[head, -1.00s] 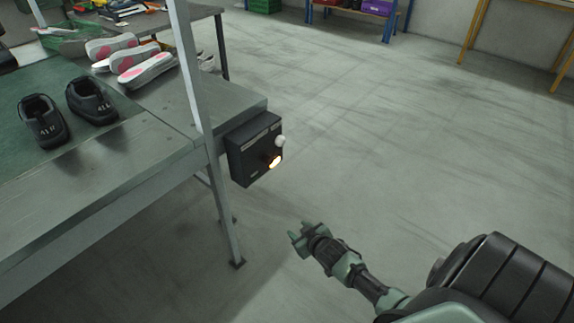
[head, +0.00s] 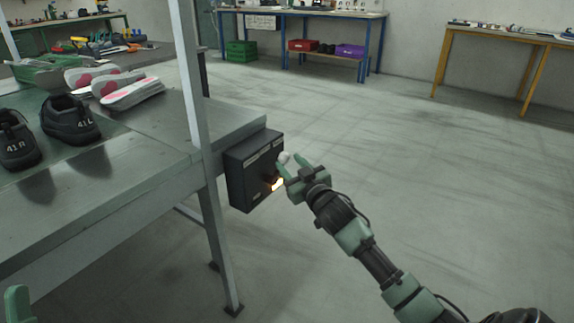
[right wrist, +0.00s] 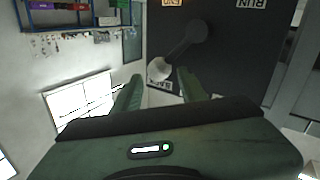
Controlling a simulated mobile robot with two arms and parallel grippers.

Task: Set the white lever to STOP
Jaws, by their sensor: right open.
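The white lever's round knob (head: 284,157) is at the upper right of the front of a dark control box (head: 238,180) on the table's end. My right gripper (head: 286,168) is open at the knob, its fingers pointing at the box. In the right wrist view, the knob (right wrist: 159,69) lies just ahead of the gap between the open fingertips (right wrist: 157,79), on a dark shaft (right wrist: 185,42). I cannot tell whether they touch. A label reading RUN (right wrist: 252,4) shows upside down; a label by the knob is partly hidden. A green tip of my left gripper (head: 17,303) shows at bottom left.
A metal post (head: 190,80) stands left of the box. Dark shoes (head: 70,118) and pale soles (head: 130,92) lie on the table (head: 165,130). The floor to the right is clear.

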